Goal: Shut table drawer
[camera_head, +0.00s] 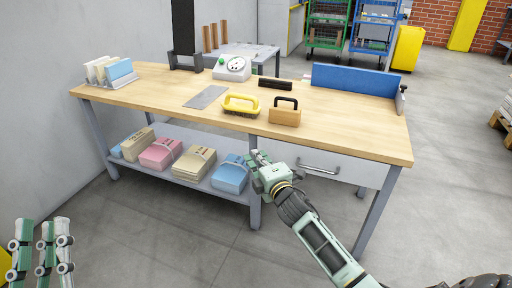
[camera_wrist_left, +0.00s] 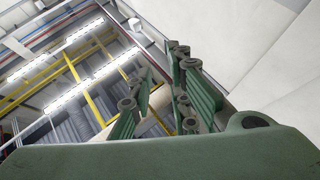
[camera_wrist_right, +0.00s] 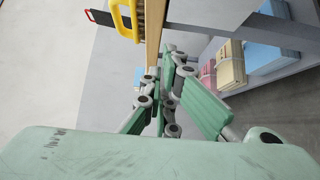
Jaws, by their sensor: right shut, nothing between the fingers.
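The work table (camera_head: 150,88) has a light grey drawer (camera_head: 352,172) under the right half of its top. The drawer front has a metal bar handle (camera_head: 318,171). The front sits close under the tabletop edge; I cannot tell whether a small gap remains behind it. My right gripper (camera_head: 256,160) is shut and empty, by the left end of the drawer front, left of the handle. Whether it touches the front is unclear. My left gripper (camera_head: 42,236) is open and empty, fingers up, at the lower left, away from the table.
On the tabletop stand a yellow-handled brush (camera_head: 241,104), a wooden block with black handle (camera_head: 285,113), a white dial device (camera_head: 232,68) and a blue panel (camera_head: 357,80). Several paper bundles, including a blue one (camera_head: 231,174), lie on the lower shelf (camera_head: 190,180). Floor in front is clear.

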